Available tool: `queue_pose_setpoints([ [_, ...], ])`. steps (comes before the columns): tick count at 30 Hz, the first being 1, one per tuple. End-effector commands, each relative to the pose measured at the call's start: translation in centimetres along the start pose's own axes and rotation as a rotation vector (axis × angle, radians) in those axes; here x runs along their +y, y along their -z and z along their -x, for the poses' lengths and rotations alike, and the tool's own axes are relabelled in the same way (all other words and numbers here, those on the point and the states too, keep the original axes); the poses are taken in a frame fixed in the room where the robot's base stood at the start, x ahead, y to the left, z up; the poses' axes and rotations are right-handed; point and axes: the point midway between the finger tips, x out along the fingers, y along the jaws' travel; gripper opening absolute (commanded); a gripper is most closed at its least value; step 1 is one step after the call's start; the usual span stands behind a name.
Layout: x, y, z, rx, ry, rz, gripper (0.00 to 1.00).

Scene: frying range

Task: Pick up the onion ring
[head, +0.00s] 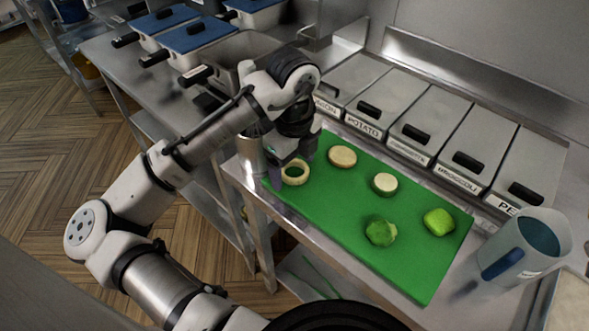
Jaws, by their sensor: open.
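The onion ring (295,180) is a pale ring with a hole in its middle. It lies at the left end of a green cutting board (350,232). My gripper (283,176) points down right at the ring, at the board's left edge. It is open, with one finger showing left of the ring. The other finger is hard to make out, and I cannot tell whether either touches the ring.
Two pale round slices (342,156) (384,183) and two green pieces (380,231) (438,222) lie on the board. Lidded bins with labels (430,125) line the back. A metal container (250,152) stands left of the board, close to my gripper.

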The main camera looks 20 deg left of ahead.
Motion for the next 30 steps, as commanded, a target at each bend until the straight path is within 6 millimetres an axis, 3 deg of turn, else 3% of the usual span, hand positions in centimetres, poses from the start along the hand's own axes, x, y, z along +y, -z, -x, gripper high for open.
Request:
queue_pose_setpoints([
  [3,0.0,0.0,0.0,0.0,0.0,0.0,0.78],
  [12,0.0,0.0,0.1,0.0,0.0,0.0,0.42],
  [23,-0.1,0.0,0.4,-0.001,0.001,0.0,0.42],
  [30,-0.1,0.0,2.9,-0.002,0.003,0.0,0.42],
])
